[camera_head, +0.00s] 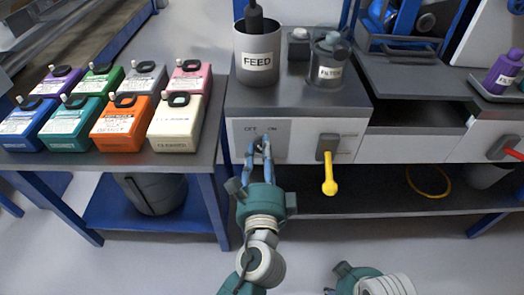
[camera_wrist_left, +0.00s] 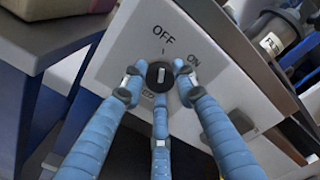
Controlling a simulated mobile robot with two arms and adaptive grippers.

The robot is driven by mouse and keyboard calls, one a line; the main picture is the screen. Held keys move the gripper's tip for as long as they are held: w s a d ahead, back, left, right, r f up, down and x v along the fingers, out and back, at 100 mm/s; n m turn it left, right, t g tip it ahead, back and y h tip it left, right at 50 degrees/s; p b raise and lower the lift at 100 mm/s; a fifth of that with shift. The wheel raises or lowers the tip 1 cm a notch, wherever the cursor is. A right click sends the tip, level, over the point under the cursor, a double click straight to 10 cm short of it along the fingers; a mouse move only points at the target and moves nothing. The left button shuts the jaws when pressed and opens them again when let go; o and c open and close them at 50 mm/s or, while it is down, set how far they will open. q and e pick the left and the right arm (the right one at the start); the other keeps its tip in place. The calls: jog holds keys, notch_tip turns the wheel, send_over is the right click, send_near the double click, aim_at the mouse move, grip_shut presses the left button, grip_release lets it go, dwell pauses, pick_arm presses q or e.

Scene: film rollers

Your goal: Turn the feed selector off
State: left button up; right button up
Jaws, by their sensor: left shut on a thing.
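The feed selector is a round dark knob on the white front panel (camera_head: 281,150), below the OFF and ON marks. In the left wrist view the knob (camera_wrist_left: 160,75) has a white pointer mark aimed up the picture, toward the tick under OFF. My left gripper (camera_head: 261,145) has its blue fingers closed around the knob. In the left wrist view the fingertips of my left gripper (camera_wrist_left: 158,78) sit around its rim, and the label under it is partly hidden. Teal and white parts of my right arm show at the bottom of the head view; its fingers are not visible.
A yellow lever (camera_head: 329,175) hangs right of the knob. On the cabinet top stand a FEED canister (camera_head: 257,60) and a FILTER jar (camera_head: 328,62). Several coloured film boxes (camera_head: 122,118) fill the left table. A red lever (camera_head: 513,154) is at far right.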

pick_arm(q)
jog(key=o, duration=1.1)
jog(key=shift+a+r, duration=0.1)
jog(key=shift+o, duration=0.2)
jog(key=shift+s, duration=0.2)
jog(key=s, duration=1.1)
jog(key=shift+s, duration=0.3)
